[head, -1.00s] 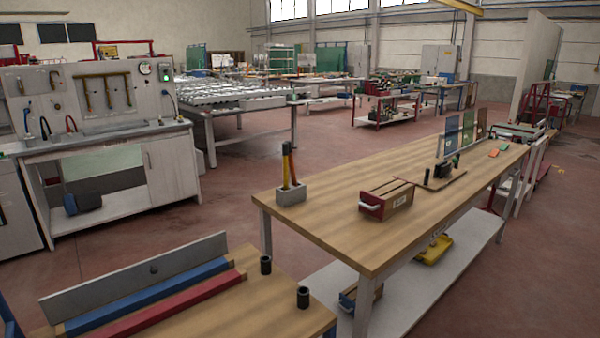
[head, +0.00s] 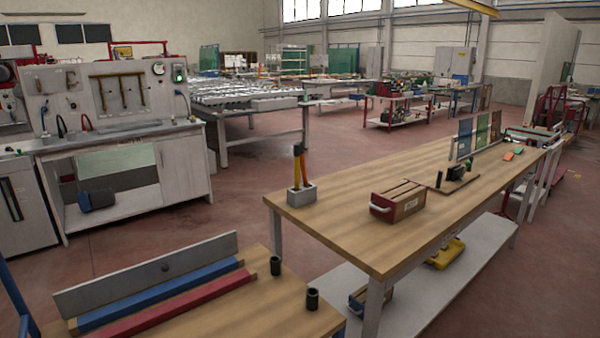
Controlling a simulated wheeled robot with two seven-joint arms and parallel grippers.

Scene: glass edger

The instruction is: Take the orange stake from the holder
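A small grey block-shaped holder (head: 301,196) stands on the near left corner of the long wooden bench. An orange stake (head: 303,168) stands up out of it, leaning slightly. A dark piece shows at its top left, but it is too small to tell whether it is a second stake. The lower end of the orange stake is hidden inside the holder. Neither of my grippers is in view, and nothing touches the stake or holder.
A red-ended wooden box (head: 397,202) and a stand with coloured glass panes (head: 474,135) sit farther along the bench (head: 350,225). A nearer table (head: 245,318) holds blue and red rails and two black cups. Red floor lies open behind the bench.

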